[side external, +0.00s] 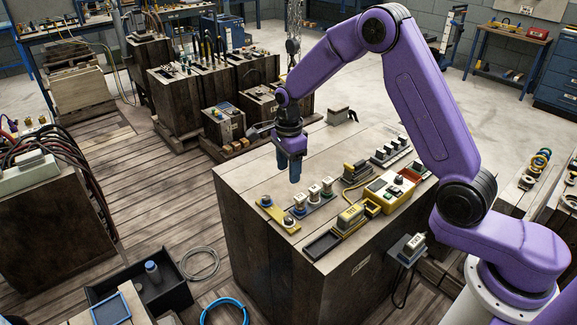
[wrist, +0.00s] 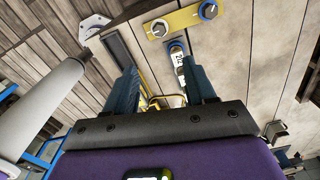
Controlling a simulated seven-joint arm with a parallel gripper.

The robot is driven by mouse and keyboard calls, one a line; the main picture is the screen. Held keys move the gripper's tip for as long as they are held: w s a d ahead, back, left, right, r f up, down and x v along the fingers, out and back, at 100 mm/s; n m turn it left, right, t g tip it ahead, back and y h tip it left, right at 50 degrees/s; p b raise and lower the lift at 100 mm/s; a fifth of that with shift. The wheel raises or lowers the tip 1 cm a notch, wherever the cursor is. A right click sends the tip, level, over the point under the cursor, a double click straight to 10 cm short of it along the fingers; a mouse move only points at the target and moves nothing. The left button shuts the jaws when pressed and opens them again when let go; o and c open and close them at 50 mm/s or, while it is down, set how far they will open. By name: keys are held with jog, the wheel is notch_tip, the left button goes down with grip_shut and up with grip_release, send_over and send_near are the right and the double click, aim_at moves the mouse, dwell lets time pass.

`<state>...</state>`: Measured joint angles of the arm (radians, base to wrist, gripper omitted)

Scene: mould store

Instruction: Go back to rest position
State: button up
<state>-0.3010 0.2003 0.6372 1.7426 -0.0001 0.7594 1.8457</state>
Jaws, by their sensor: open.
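My gripper (side external: 295,172) hangs above the wooden block-like bench (side external: 240,185), fingers pointing down, apart from the things below. In the wrist view my gripper (wrist: 160,78) shows two blue fingers spread wide, with nothing held between them. A strip with several white-labelled cylinders (side external: 314,196) sits just below the gripper. One labelled cylinder (wrist: 177,52) shows beside the right finger in the wrist view.
A black tray (side external: 322,244) lies at the bench's front edge, with yellow labelled blocks (side external: 350,217) beside it. A yellow control box (side external: 389,193) and a row of black-topped blocks (side external: 391,151) stand to the right. A grey block (side external: 339,115) stands at the back; the left bench top is bare.

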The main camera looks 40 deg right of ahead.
jog(key=shift+r, duration=0.1)
jog(key=s+a+r+n, duration=0.2)
jog(key=s+r+n, duration=0.2)
jog(key=s+n, duration=0.35)
jog(key=s+a+r+n, duration=0.3)
jog(key=s+r+n, duration=0.1)
jog(key=s+n, duration=0.35)
jog(key=s+d+r+n, duration=0.1)
jog(key=s+d+n, duration=0.3)
jog(key=s+n, duration=0.4)
jog(key=s+d+r+n, duration=0.1)
jog(key=s+d+n, duration=0.2)
jog(key=s+n, duration=0.6)
jog(key=s, duration=0.4)
jog(key=shift+s+d+r+n, duration=0.15)
jog(key=shift+d+r+n, duration=0.15)
jog(key=shift+d, duration=0.05)
